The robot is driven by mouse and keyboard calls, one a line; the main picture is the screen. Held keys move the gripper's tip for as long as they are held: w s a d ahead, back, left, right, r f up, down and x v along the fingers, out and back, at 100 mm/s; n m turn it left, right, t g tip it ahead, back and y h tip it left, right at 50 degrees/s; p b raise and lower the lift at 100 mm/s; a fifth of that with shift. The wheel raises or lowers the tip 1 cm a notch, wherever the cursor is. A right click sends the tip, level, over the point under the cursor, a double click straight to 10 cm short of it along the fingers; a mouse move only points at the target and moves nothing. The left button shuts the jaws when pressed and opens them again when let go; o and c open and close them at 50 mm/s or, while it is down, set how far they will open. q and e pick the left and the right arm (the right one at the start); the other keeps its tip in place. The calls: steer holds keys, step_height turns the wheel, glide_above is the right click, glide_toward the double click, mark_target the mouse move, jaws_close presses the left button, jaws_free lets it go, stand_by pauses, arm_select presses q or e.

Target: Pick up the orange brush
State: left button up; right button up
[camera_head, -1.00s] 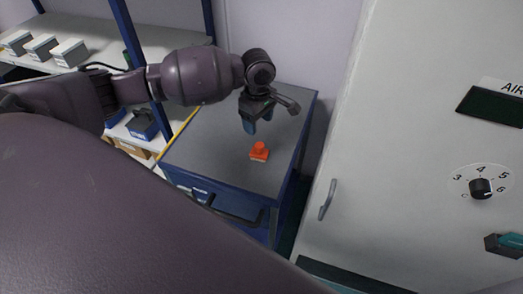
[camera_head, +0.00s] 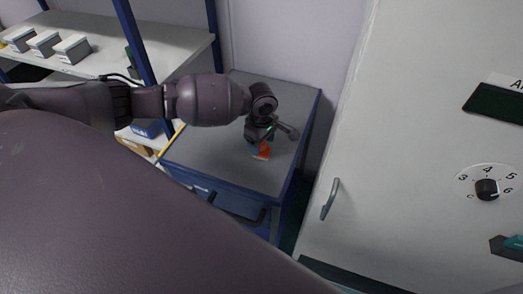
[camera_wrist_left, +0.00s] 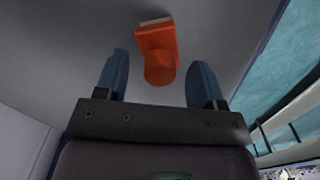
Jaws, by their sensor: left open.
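The orange brush (camera_head: 264,153) stands on the grey top of a blue cabinet, partly hidden behind my left gripper in the head view. My left gripper (camera_head: 258,149) is just above the cabinet top at the brush. In the left wrist view its two blue fingers (camera_wrist_left: 160,84) are apart, one on each side of the brush handle, with gaps on both sides. My right gripper is not in view.
The cabinet top (camera_head: 205,150) is otherwise clear. A tall pale machine (camera_head: 400,130) with a dial and a door handle stands at the right. A shelf (camera_head: 110,55) with several small boxes stands at the left. A wall is behind the cabinet.

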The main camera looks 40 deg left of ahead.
arm_select(q)
steer(key=shift+f, duration=0.3)
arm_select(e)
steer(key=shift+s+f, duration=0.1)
arm_select(q)
steer(key=shift+c, duration=0.3)
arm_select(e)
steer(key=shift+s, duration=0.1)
arm_select(q)
steer(key=c, duration=1)
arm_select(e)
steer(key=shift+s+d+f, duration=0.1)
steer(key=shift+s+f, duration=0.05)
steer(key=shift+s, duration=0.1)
arm_select(q)
steer(key=shift+r, duration=0.1)
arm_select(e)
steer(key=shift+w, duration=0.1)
